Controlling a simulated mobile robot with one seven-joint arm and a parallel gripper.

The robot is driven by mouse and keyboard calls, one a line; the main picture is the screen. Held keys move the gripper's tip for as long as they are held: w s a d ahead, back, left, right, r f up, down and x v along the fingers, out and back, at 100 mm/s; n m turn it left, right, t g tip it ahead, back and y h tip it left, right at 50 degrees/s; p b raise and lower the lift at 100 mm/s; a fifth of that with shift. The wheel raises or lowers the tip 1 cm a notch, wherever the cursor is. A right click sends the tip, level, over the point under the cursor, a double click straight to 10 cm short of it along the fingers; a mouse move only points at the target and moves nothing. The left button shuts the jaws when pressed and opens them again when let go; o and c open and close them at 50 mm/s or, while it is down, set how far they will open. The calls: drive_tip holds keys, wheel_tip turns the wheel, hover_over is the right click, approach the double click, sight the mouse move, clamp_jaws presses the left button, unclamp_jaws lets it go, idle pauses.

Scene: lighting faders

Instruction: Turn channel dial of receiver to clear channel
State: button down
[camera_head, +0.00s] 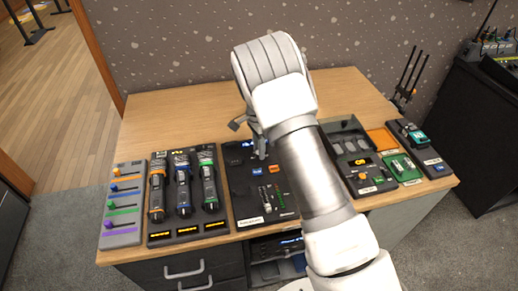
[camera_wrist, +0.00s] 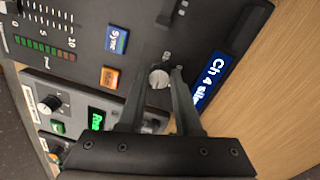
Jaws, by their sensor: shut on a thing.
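The receiver (camera_head: 243,190) is a dark panel in the middle of the desk, with a blue Sync button, an orange Mute button and a level meter. In the wrist view its channel dial (camera_wrist: 159,78) is a small light grey knob. The receiver's blue display (camera_wrist: 215,72) reads "Ch 4" with more text partly hidden behind my finger. My gripper (camera_wrist: 160,76) has one finger on each side of the dial and is shut on it. In the head view my gripper (camera_head: 259,145) points down at the receiver's upper part, and the dial is hidden there.
Several handheld microphones (camera_head: 183,185) stand in a charger left of the receiver. A fader panel (camera_head: 124,205) lies at the far left. Another unit with a display (camera_head: 360,162) and a small box (camera_head: 420,145) are at the right. Bare wood lies behind the receiver.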

drive_tip(key=c, duration=0.6)
unclamp_jaws()
wheel_tip(320, 180, up, 18)
drive_tip(key=p, duration=0.1)
drive_tip(key=shift+w+a+f+p, duration=0.2)
drive_tip(key=shift+w+f+p, duration=0.05)
drive_tip(key=shift+w+p, duration=0.2)
